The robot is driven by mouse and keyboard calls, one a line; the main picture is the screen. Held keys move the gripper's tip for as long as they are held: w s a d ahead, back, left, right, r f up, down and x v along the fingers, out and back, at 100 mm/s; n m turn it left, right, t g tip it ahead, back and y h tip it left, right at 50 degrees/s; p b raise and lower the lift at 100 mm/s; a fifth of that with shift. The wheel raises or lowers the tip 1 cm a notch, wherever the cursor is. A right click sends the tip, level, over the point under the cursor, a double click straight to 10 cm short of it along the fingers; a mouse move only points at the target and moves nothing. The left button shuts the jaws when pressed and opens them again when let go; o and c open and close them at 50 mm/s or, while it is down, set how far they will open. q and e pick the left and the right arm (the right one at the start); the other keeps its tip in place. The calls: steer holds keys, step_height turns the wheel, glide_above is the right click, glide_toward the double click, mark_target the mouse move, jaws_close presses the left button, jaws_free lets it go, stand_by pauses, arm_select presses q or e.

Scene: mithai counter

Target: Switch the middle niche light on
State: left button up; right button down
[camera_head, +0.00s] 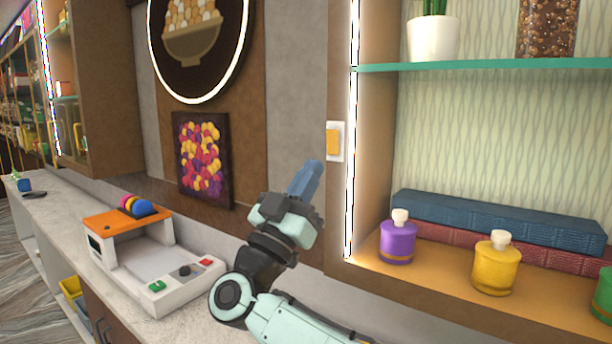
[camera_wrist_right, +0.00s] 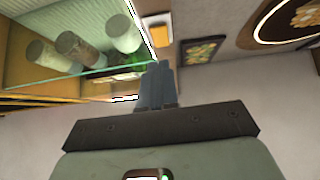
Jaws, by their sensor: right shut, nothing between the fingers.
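A light switch (camera_head: 334,141) with a white plate and a yellow-orange rocker is on the wooden upright left of the shelf niche (camera_head: 480,140). A bright white strip (camera_head: 352,130) runs down the niche's left edge. My right gripper (camera_head: 310,172) is shut and empty, its blue fingers pointing up, a little below and left of the switch in the head view. The fingers appear apart from the switch. In the right wrist view the shut fingers (camera_wrist_right: 157,82) point toward the wall beside the niche. My left gripper is out of view.
Purple (camera_head: 397,243) and yellow (camera_head: 496,265) jars stand on the niche floor before stacked books (camera_head: 490,220). A teal-edged shelf (camera_head: 480,66) is above. A white and orange machine (camera_head: 150,262) stands on the counter (camera_head: 60,235). A colourful picture (camera_head: 203,160) hangs left of my gripper.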

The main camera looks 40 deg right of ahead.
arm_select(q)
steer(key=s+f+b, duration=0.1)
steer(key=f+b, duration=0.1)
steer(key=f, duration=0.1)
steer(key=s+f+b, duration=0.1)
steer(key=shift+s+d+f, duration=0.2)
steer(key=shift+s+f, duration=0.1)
arm_select(e)
steer(key=d+f+v, duration=0.1)
steer(key=v, duration=0.8)
steer(key=shift+w+f, duration=0.2)
steer(key=shift+f, duration=0.1)
steer(key=shift+d, duration=0.1)
